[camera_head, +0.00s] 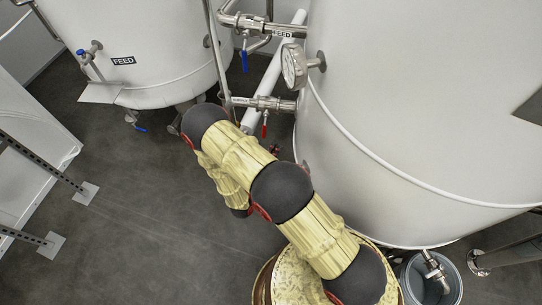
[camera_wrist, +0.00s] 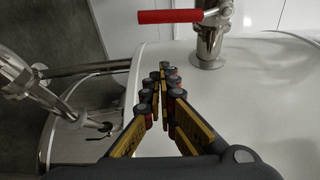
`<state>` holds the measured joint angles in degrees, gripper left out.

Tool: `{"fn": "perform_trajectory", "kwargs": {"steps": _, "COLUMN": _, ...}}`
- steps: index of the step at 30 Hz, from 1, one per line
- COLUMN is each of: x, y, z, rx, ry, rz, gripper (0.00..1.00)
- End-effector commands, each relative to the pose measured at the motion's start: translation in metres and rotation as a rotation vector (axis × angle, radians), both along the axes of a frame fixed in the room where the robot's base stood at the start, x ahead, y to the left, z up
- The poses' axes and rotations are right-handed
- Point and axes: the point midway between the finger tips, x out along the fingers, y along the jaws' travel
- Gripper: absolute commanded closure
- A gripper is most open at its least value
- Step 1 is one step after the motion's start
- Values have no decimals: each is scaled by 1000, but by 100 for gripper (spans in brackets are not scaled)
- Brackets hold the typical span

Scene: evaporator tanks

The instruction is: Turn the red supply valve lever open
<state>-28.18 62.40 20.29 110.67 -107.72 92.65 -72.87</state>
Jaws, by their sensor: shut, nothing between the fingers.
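In the head view a small red lever (camera_head: 264,129) hangs down from a valve on the horizontal steel pipe (camera_head: 262,103) beside the large tank. It stands across the pipe's line. In the wrist view a red lever (camera_wrist: 170,16) lies sideways at the top, its right end joined to a steel valve fitting (camera_wrist: 209,42). My gripper (camera_wrist: 166,74) is shut and empty. Its fingertips are below the red lever in the picture, apart from it, with a gap between. In the head view my arm hides the gripper.
The large white tank (camera_head: 420,110) fills the right side. A gauge (camera_head: 294,66) and a blue-handled valve (camera_head: 245,62) are above the red lever. A second tank (camera_head: 140,50) stands at left. A grey bucket (camera_head: 412,284) sits lower right.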

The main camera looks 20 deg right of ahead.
Motion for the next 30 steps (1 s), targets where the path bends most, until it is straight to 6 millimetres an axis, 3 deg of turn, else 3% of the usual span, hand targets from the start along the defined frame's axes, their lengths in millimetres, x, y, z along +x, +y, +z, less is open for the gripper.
{"fn": "perform_trajectory", "kwargs": {"steps": 9, "x": 33, "y": -33, "z": -2, "rx": 2, "ry": -1, "rz": -3, "gripper": 100}}
{"fn": "perform_trajectory", "kwargs": {"steps": 19, "x": 47, "y": 0, "z": 1, "rx": 1, "ry": -1, "rz": 1, "gripper": 100}}
{"fn": "perform_trajectory", "kwargs": {"steps": 30, "x": 49, "y": 5, "z": 2, "rx": 1, "ry": -1, "rz": 0, "gripper": 100}}
